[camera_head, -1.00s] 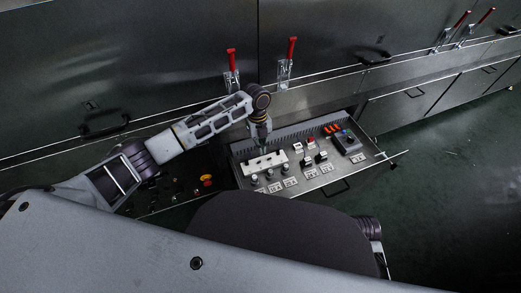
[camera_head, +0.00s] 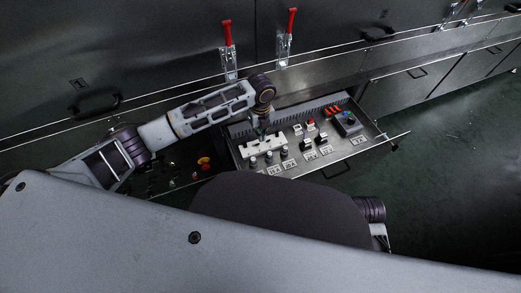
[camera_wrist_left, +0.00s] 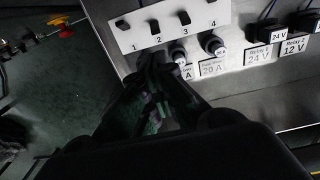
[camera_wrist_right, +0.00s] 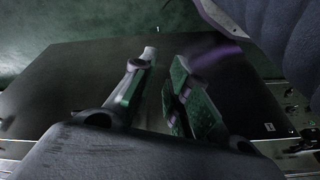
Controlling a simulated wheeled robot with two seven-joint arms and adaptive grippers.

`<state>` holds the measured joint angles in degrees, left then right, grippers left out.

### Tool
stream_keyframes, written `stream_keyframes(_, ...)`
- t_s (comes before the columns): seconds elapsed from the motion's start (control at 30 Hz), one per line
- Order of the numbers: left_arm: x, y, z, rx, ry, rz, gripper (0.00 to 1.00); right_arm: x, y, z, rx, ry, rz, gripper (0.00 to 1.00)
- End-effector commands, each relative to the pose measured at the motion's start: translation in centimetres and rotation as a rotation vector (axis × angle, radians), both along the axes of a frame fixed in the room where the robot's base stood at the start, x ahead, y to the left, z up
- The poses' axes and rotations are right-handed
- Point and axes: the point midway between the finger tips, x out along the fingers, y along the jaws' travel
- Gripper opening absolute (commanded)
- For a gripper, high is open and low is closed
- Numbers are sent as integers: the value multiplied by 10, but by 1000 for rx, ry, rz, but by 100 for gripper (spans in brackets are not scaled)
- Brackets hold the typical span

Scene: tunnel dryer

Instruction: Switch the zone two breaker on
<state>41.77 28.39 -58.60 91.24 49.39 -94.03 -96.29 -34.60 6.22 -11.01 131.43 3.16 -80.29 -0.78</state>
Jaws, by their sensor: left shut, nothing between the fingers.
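The white breaker strip (camera_head: 275,144) lies in the open drawer in the head view. In the left wrist view the strip (camera_wrist_left: 172,30) shows numbers 1 to 4 and small black levers. The zone two breaker lever (camera_wrist_left: 154,26) stands just above the number 2; I cannot tell its on or off position. My left gripper (camera_head: 261,136) is over the strip in the head view. In the left wrist view the left gripper (camera_wrist_left: 158,62) is shut and empty, its tips just below the number 2. My right gripper (camera_wrist_right: 164,62) is open and empty, away from the strip.
Black-topped fuse holders (camera_wrist_left: 213,45) stand close beside the strip, with relays (camera_wrist_left: 271,31) farther right. A red emergency button (camera_head: 204,161) is left of the drawer (camera_head: 375,137). Two red-handled clamps (camera_head: 228,33) stand behind. Open floor lies at right.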

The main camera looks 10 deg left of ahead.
Motion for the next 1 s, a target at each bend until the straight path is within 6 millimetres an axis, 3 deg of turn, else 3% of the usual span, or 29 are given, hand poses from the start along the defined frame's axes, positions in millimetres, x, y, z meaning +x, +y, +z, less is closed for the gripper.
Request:
stream_keyframes(0.3,-10,-6,-11,39,-76,-2,0,0,2,5,10,-20,3,17)
stream_keyframes(0.77,-10,-6,-12,41,-80,-1,0,0,2,6,11,-22,3,17)
stream_keyframes(1.0,-10,-6,-24,41,-79,-2,0,0,3,10,16,-32,3,17)
